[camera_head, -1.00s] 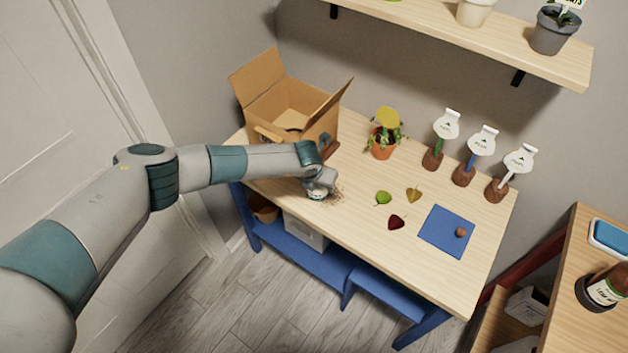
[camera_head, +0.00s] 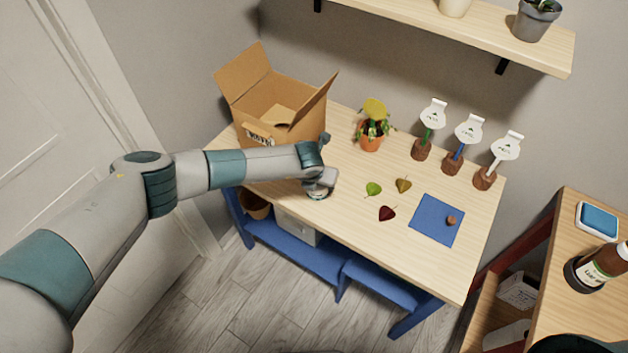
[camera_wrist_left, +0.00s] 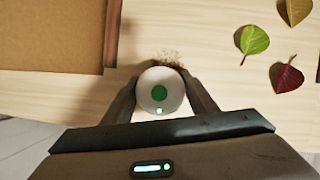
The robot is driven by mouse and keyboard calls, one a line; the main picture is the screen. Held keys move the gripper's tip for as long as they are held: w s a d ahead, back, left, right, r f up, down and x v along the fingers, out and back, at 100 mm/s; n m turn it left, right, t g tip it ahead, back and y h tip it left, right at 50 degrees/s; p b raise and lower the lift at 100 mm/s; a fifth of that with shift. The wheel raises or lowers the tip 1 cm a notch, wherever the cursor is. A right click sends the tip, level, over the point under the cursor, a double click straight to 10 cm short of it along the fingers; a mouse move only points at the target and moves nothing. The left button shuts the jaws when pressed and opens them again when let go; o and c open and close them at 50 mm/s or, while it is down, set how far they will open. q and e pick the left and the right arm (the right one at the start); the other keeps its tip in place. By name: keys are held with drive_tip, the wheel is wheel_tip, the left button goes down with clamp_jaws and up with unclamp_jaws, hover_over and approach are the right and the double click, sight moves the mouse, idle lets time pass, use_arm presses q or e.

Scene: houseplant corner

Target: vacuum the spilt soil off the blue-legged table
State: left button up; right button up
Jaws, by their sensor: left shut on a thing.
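My left gripper (camera_wrist_left: 160,100) is shut on a small round white vacuum (camera_wrist_left: 150,80) with a green button, its fingers on both sides of it. In the head view the gripper (camera_head: 320,186) and vacuum (camera_head: 319,195) are low over the blue-legged table (camera_head: 350,225), near its front left; contact cannot be told. A thin patch of brown spilt soil (camera_wrist_left: 168,57) shows just beyond the vacuum in the wrist view. Any soil under the vacuum is hidden. My right gripper is not in view.
An open cardboard box (camera_head: 285,105) stands behind my left wrist. Several leaves, including a green one (camera_head: 373,189), lie to the right. A potted plant (camera_head: 370,135), labelled stakes (camera_head: 422,148) and a blue mat (camera_head: 437,220) are farther right. A shelf (camera_head: 470,30) hangs above.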

sight(336, 197)
use_arm(q)
drive_tip(key=shift+s+d, duration=0.6)
drive_tip(key=shift+d, duration=0.25)
drive_tip(key=shift+s+d+f+b, duration=0.15)
drive_tip(key=shift+s+d+b, duration=0.25)
drive_tip(key=shift+s+d, duration=1)
drive_tip(key=shift+w+d, duration=0.1)
drive_tip(key=shift+w, duration=0.05)
drive_tip(key=shift+f, duration=0.1)
drive_tip(key=shift+w+d+b, duration=0.25)
drive_tip(key=shift+b, duration=0.3)
drive_tip(key=shift+w+d+b, duration=0.3)
drive_tip(key=shift+w+b, duration=0.15)
drive_tip(key=shift+w, duration=0.05)
